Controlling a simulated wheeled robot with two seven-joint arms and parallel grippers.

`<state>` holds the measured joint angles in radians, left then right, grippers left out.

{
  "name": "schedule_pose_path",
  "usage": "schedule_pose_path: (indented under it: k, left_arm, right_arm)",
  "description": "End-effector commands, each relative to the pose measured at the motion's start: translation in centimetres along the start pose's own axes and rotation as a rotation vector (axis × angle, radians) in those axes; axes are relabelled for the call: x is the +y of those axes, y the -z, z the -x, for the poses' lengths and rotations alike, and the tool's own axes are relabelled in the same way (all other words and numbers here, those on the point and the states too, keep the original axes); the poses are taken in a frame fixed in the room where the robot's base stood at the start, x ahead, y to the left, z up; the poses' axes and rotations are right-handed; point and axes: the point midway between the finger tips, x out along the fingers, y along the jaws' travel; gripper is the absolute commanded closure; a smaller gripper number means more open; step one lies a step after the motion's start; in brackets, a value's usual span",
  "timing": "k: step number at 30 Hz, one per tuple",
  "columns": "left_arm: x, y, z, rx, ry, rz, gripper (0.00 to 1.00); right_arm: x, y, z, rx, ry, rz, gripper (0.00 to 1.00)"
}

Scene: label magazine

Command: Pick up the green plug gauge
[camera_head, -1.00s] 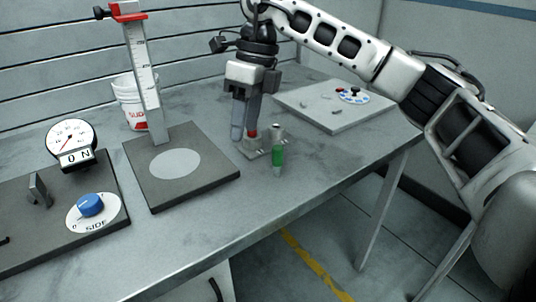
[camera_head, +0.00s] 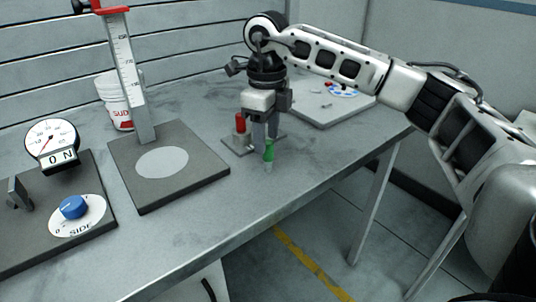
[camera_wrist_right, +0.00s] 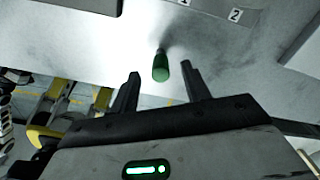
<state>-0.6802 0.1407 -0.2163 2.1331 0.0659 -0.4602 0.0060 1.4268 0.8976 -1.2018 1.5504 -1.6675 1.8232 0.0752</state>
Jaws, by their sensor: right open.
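The green plug gauge (camera_head: 268,150) stands near the front right of the grey workbench. Its green upper part shows, with a paler lower end below. My right gripper (camera_head: 265,143) points down right at it, and its fingers partly overlap the gauge in the head view. In the right wrist view, the green gauge (camera_wrist_right: 160,68) lies between the two spread fingertips (camera_wrist_right: 160,75), with a gap on each side. The right gripper is open and empty. My left gripper is not in view.
A red plug gauge (camera_head: 240,124) stands on a small grey stand (camera_head: 236,146) close beside the gripper. A dark base (camera_head: 190,185) with an upright scale is to the left. A light board (camera_head: 325,115) lies behind on the right. The bench's front is clear.

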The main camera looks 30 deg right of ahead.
Motion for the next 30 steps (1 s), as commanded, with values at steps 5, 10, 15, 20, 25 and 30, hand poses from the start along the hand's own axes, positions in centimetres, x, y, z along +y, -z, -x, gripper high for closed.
schedule_pose_path:
  k: [5,10,15,20,25,30]
  left_arm:
    - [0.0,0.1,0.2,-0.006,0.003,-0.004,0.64]
    - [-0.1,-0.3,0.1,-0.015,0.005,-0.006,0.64]
    - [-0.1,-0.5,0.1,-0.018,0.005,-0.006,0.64]
    - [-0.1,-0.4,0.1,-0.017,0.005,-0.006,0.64]
    - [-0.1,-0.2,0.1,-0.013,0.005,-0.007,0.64]
    - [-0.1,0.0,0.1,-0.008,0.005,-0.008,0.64]
  right_arm:
    - [0.0,0.4,-2.7,0.004,-0.002,0.000,0.53]
    - [0.0,0.3,-4.4,0.002,-0.001,0.000,0.53]
    - [0.0,0.3,-4.6,0.000,-0.001,0.001,0.53]
    - [0.0,0.3,-4.6,0.001,-0.001,0.000,0.75]
    - [0.0,0.3,-4.6,0.000,-0.001,0.000,1.00]
    - [0.0,0.3,-4.5,0.000,-0.001,0.001,1.00]
